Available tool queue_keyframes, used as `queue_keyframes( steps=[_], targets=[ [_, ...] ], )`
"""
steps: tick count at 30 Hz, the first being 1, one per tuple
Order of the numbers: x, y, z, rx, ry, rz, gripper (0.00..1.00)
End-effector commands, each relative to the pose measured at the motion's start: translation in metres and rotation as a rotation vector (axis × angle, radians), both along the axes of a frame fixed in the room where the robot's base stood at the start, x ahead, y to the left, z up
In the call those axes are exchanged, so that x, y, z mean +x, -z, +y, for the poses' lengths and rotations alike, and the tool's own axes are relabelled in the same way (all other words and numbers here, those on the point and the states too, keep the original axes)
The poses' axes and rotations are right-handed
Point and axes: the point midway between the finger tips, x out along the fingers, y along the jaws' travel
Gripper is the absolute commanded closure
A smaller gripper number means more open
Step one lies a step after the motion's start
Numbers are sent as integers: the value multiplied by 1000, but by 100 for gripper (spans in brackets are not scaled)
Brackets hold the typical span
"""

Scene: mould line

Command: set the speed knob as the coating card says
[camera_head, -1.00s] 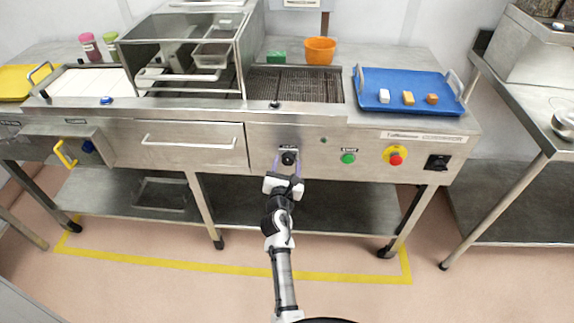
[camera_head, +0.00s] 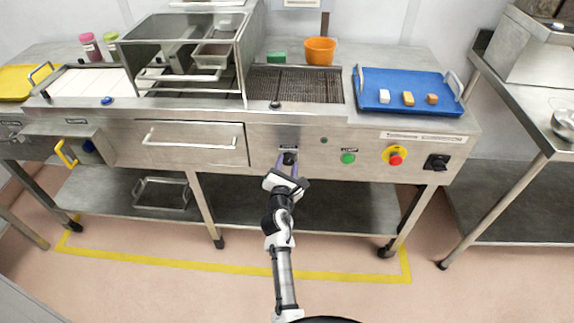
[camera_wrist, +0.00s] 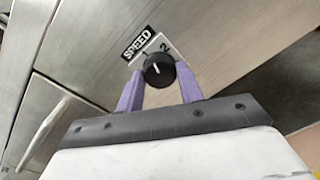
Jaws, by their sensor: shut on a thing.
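The black speed knob (camera_wrist: 158,70) is on the front panel, under a SPEED label (camera_wrist: 138,43) with the marks 1 and 2. It also shows in the head view (camera_head: 289,158). My gripper (camera_wrist: 160,84) has its purple fingers on either side of the knob and is shut on it. In the wrist view the panel appears tilted, and the knob's short white line points up, roughly between 1 and 2. A card or sign (camera_head: 301,3) on the back wall is cut off at the top; its text is unreadable.
To the right of the knob are a green button (camera_head: 348,158), a red stop button (camera_head: 396,160) on yellow and a black switch (camera_head: 437,162). A drawer handle (camera_head: 188,144) sticks out to the left. A blue tray (camera_head: 385,105) stands above.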

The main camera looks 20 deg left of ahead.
Motion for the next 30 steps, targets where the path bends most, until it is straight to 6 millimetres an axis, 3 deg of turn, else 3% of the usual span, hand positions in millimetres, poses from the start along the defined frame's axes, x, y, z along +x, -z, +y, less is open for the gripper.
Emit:
queue_keyframes(
  steps=[30],
  targets=[
    [1, -2, -2, 931, 0, 264, 86]
  ],
)
